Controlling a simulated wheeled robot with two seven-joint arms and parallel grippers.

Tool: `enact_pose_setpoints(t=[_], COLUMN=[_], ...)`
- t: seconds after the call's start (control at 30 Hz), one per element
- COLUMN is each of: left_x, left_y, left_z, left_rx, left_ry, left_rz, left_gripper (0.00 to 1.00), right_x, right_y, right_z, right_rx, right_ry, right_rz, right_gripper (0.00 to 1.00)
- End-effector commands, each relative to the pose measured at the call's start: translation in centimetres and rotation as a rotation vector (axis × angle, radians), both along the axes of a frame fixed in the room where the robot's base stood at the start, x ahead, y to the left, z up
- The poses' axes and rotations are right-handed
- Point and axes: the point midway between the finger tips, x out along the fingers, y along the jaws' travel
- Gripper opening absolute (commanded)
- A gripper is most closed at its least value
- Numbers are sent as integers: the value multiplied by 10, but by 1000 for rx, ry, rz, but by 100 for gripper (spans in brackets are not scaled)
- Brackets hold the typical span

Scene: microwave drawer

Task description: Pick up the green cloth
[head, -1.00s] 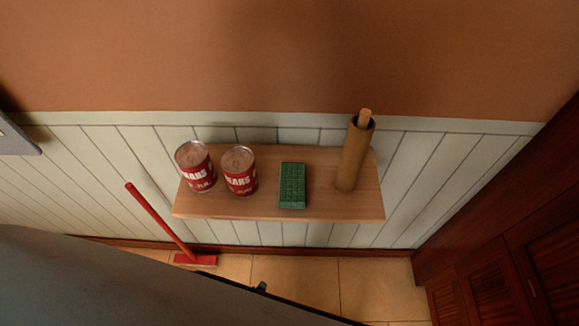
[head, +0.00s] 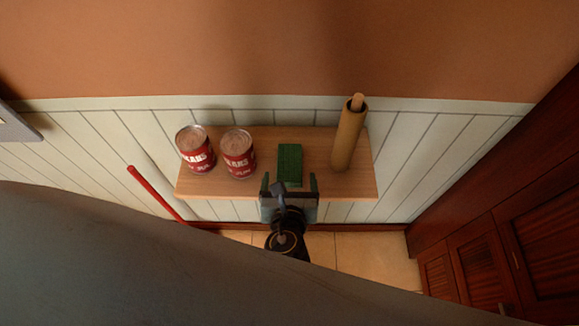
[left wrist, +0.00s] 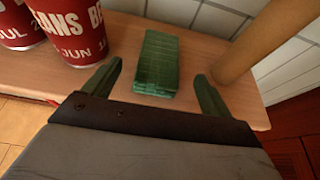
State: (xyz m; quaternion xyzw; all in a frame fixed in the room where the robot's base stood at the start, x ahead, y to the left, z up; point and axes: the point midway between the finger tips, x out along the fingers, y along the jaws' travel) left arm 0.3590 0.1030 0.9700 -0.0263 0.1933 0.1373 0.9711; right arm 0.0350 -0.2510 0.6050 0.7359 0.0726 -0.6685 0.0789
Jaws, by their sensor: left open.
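The green cloth (head: 289,163) is a folded, flat rectangle lying on the wooden shelf, between the red cans and the brown tube. In the left wrist view the cloth (left wrist: 158,63) lies ahead of the gripper, roughly between the lines of its two fingers. My left gripper (head: 290,181) is open and empty at the shelf's front edge, with its fingers pointing at the cloth. Its green fingers also show in the left wrist view (left wrist: 157,88), one to each side of the cloth's near end. My right gripper is not in view.
The wooden shelf (head: 345,186) is fixed to a white panelled wall. Two red cans (head: 195,150) (head: 238,154) stand left of the cloth. The brown tube (head: 348,136) stands close on its right. A red-handled broom (head: 154,192) leans below left. Dark wooden cabinets (head: 490,225) are at right.

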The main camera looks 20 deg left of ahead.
Motion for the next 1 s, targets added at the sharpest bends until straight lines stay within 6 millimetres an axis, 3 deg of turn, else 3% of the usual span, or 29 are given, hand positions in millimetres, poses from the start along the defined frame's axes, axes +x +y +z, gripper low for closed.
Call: enact_pose_setpoints(t=[0.23, 0.6, 0.97, 1.0], left_x=[11, 44, 50, 50], left_y=[3, 13, 15, 15], left_z=[-7, -27, -26, -26], left_rx=[-2, -3, -2, -2], left_ry=[-2, -2, 0, 0], left_rz=[0, -1, -1, -1], left_gripper=[85, 85, 85, 81], right_x=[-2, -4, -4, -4], right_y=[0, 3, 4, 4], right_z=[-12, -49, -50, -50], right_rx=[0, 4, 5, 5], right_ry=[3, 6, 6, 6], right_rz=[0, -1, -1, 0], right_gripper=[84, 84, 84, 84])
